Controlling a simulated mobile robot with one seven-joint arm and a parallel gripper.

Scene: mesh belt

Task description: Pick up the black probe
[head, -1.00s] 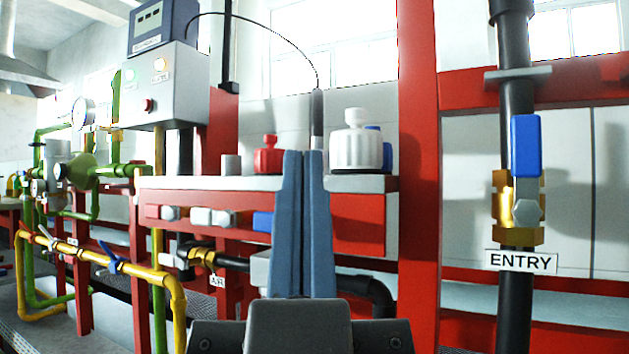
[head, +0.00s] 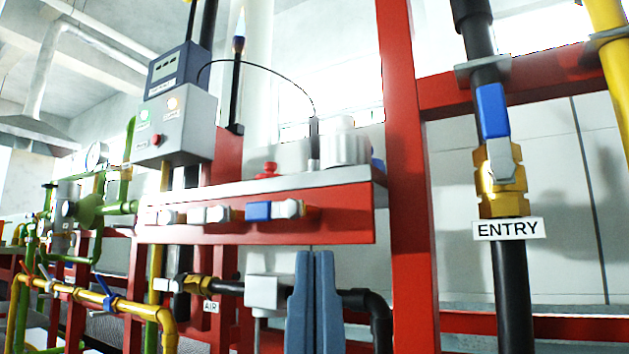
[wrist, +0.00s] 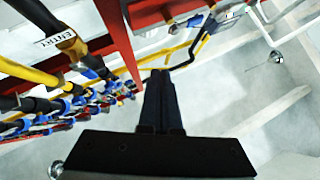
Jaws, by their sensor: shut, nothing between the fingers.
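The black probe (head: 313,128) stands upright on the grey shelf (head: 300,179), left of a white-capped jar (head: 345,148). A thin black cable arcs from it to the blue-topped meter box (head: 180,68). The probe's lower part is hard to make out against the pale bottles. My gripper (head: 315,255) is shut and empty, its blue-grey fingers pointing up, in the picture well below the probe and under the shelf's red front. In the wrist view my gripper (wrist: 160,72) also shows with its fingers together; I cannot make out the probe there.
A red post (head: 405,180) rises right of the shelf. Beyond it is a black pipe with a brass valve (head: 500,178) and an ENTRY label (head: 507,229). A red-capped bottle (head: 267,170) stands on the shelf. A black pipe (head: 378,310) bends down beside my fingers.

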